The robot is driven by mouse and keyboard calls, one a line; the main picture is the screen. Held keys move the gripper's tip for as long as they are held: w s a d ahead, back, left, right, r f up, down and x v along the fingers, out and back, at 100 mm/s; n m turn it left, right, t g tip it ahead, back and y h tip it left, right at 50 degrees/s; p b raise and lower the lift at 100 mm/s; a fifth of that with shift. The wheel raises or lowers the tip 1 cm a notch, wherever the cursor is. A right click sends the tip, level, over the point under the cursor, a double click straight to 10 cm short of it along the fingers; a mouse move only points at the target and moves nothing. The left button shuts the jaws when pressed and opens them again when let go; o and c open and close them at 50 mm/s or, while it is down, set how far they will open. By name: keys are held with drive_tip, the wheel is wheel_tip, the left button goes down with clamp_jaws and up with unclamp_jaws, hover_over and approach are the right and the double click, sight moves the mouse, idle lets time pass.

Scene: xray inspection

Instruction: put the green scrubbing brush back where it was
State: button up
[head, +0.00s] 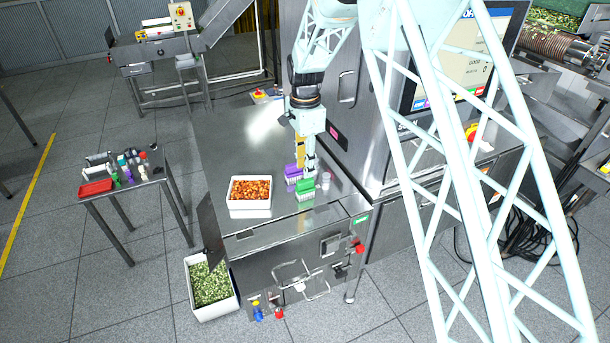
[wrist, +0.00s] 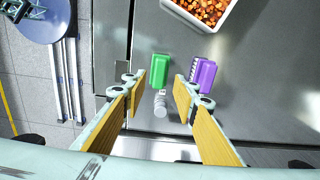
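The green scrubbing brush (head: 305,190) lies on the steel counter near its front edge. In the wrist view the green brush (wrist: 159,70) shows between and beyond my fingertips, bristles hidden. A purple brush (head: 292,174) lies close beside it; in the wrist view this purple brush (wrist: 205,75) is to the right, beside the right finger, with white bristles on its left side. My gripper (head: 305,163) is above the brushes, fingers pointing down. I cannot tell the exact height gap.
A small clear cylinder (head: 326,180) stands right of the green brush. A white tray of orange pieces (head: 249,205) is to the left. The steel machine cabinet (head: 345,115) rises behind. A side table (head: 150,175) holds a red tray and several bottles. The counter's far left is clear.

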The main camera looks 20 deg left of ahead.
sight(305, 180)
drive_tip(key=shift+r, duration=2.4)
